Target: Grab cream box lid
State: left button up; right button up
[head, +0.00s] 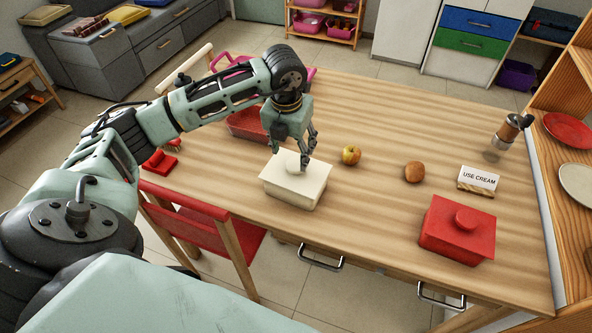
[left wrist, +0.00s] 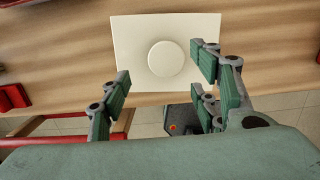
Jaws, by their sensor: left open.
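The cream box (head: 292,191) stands on the wooden table near its front edge, with its lid (head: 275,174) on top. The lid has a round knob (head: 291,163) in its middle. My left gripper (head: 304,160) is over the lid, pointing down, at the knob. In the left wrist view the lid (left wrist: 127,36) and round knob (left wrist: 166,58) lie beyond the open green-padded fingers of my left gripper (left wrist: 160,82). My right gripper is not in view.
A red lidded box (head: 455,238) stands at the right, below a "USE CREAM" sign (head: 479,179). An apple (head: 351,155) and a brown round item (head: 415,172) lie right of the cream box. A red bin (head: 246,124) is behind my arm. A red chair (head: 205,226) stands in front.

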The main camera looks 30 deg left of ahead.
aim_at(294, 164)
pick_arm(q)
jog(key=f, duration=0.1)
jog(key=f+p, duration=0.1)
jog(key=f, duration=0.2)
jog(key=shift+w+d+f, duration=0.1)
jog(key=shift+w+f, duration=0.15)
jog(key=shift+w, duration=0.15)
jog(key=shift+w+f, duration=0.1)
jog(key=shift+f, duration=0.25)
jog(key=shift+c, duration=0.3)
jog(key=c, duration=1.1)
